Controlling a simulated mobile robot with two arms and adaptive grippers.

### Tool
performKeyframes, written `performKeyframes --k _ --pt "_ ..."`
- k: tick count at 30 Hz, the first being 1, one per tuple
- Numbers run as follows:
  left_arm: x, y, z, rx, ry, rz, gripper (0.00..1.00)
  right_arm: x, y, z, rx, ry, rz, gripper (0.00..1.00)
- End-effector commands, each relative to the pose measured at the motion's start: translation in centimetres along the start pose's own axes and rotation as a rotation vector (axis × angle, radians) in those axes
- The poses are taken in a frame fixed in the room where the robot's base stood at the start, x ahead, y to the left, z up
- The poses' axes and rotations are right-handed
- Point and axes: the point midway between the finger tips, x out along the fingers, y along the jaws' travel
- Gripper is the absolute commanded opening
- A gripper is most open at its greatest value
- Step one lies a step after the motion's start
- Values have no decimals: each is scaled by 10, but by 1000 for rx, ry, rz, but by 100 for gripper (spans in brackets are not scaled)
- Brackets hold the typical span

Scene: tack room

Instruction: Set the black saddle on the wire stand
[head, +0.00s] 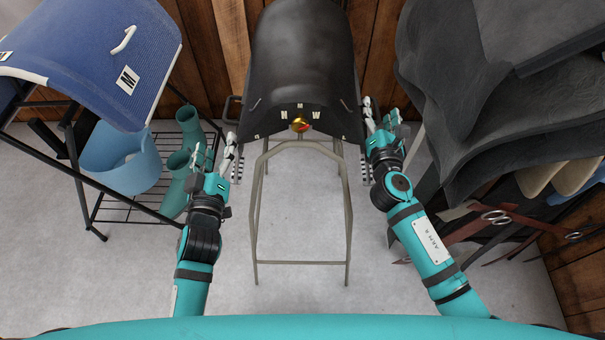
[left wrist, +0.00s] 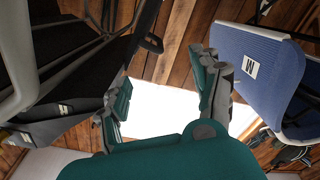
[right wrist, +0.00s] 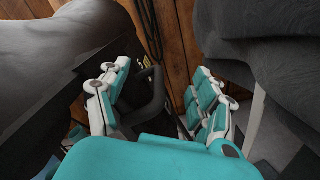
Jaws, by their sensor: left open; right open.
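The black saddle (head: 303,60) sits over the far part of the wire stand (head: 255,215), whose front frame shows below it. I cannot tell how fully the stand bears it. My left gripper (head: 213,150) is open, just left of the saddle's lower edge. In the left wrist view its fingers (left wrist: 165,80) are apart with nothing between them; dark saddle parts show at left. My right gripper (head: 381,112) is open at the saddle's right edge. In the right wrist view a black loop (right wrist: 152,92) shows between or behind its fingers, beside the saddle (right wrist: 55,55).
A blue saddle pad (head: 95,50) lies on a black rack at left, with a blue bucket (head: 122,160) and green boots (head: 180,165) below. Dark grey pads (head: 480,90) and leather straps (head: 490,215) stand close at right. The floor in front is clear.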

Motion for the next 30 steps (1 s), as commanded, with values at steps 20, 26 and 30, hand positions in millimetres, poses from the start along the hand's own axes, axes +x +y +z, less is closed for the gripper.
performKeyframes --k 20,26,30 --pt "0 0 0 0 0 0 65 -106 -2 -1 1 4 -1 72" --pt "0 0 0 0 0 0 65 -106 -2 0 1 2 -1 72" --pt "0 0 0 0 0 0 65 -106 -2 0 0 2 -1 72"
